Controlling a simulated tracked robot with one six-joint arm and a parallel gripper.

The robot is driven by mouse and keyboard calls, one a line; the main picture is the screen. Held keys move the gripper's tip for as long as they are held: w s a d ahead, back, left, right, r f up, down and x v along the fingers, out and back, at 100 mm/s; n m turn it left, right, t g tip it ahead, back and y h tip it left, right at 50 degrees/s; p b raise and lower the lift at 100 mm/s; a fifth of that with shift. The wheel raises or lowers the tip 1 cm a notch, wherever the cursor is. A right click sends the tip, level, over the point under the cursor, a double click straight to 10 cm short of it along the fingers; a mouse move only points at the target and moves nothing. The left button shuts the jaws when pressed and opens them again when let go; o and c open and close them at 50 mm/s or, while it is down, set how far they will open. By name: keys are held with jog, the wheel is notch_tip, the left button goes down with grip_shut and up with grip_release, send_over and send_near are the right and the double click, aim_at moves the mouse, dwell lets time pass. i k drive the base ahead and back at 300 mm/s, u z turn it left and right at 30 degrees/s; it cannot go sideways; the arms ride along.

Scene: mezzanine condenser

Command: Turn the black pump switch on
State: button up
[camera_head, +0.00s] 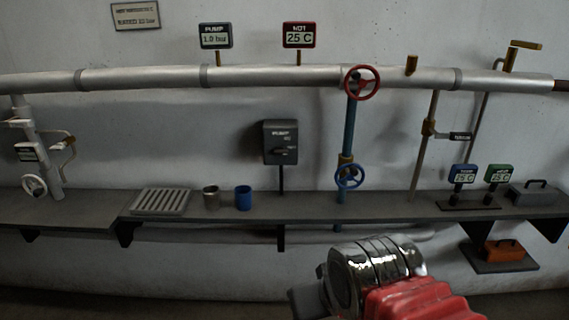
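The pump switch is a dark grey-black box (280,142) on a thin dark post, standing against the wall above the middle of the shelf. A small black lever (284,151) shows on its front; its exact setting is too small to read. My arm, with red and metallic parts, rises from the bottom right of the view. What looks like my gripper (306,298) is a dark end at the arm's left side, low and in front of the shelf, apart from the switch. Its fingers cannot be made out.
A grey shelf (385,210) runs along the wall. A grate (161,202), a metal cup (211,197) and a blue cup (243,198) sit left of the switch post. A red valve wheel (361,83) and a blue wheel (349,177) are to the right. Space before the switch is clear.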

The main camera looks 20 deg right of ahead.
aim_at(280, 151)
jog(key=z, duration=0.1)
jog(key=k, duration=0.15)
jog(key=u, duration=1.8)
jog(key=i, duration=1.5)
jog(key=z, duration=0.7)
